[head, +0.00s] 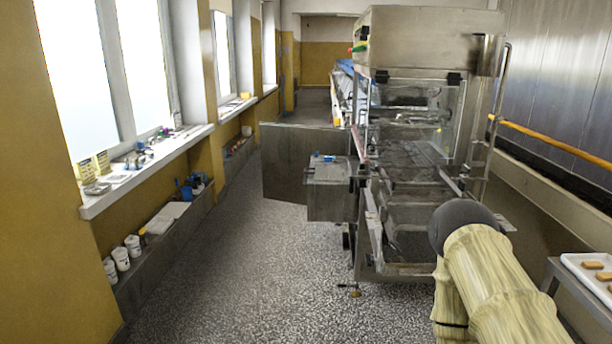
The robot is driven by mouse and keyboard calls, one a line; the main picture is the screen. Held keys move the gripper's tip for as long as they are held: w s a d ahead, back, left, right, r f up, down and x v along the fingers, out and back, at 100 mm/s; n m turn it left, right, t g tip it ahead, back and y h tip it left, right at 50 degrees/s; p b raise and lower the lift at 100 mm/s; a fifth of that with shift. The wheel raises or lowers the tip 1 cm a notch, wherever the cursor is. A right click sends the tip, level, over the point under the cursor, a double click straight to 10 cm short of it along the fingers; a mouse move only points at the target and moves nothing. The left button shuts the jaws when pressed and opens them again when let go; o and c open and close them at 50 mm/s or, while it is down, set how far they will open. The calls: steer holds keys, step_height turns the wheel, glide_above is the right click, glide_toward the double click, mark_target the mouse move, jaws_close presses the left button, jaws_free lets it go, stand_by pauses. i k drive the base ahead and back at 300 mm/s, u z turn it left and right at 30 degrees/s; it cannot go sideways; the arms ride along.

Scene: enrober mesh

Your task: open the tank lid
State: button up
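The steel enrober machine (422,30) stands ahead, right of centre, with clear panels and a mesh bed inside. A grey box (331,204) is fixed to its left side. The box's flat top (328,171) looks closed, with a small blue thing on it. I cannot tell for sure whether this top is the tank lid. A flat grey panel (283,160) stands out to the left behind the box. My arm, in a cream cover with a dark joint, reaches in from the bottom right in front of the machine. My gripper is not visible.
The speckled floor (235,260) left of the machine is clear. A window sill (150,165) with small items runs along the left wall, above a ledge with white cups (121,258). A white tray of biscuits (577,263) lies at the right edge. An orange rail (560,141) runs along the right wall.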

mark_target(321, 172)
steer(key=u, duration=0.65)
steer(key=i, duration=0.65)
steer(key=u, duration=0.8)
steer(key=i, duration=1.75)
steer(key=z, duration=1.3)
steer(key=i, duration=0.5)
steer(key=z, duration=0.65)
steer(key=k, duration=0.5)
steer(key=u, duration=1)
steer(key=i, duration=0.8)
steer(key=u, duration=0.55)
steer(key=i, duration=0.9)
steer(key=z, duration=0.35)
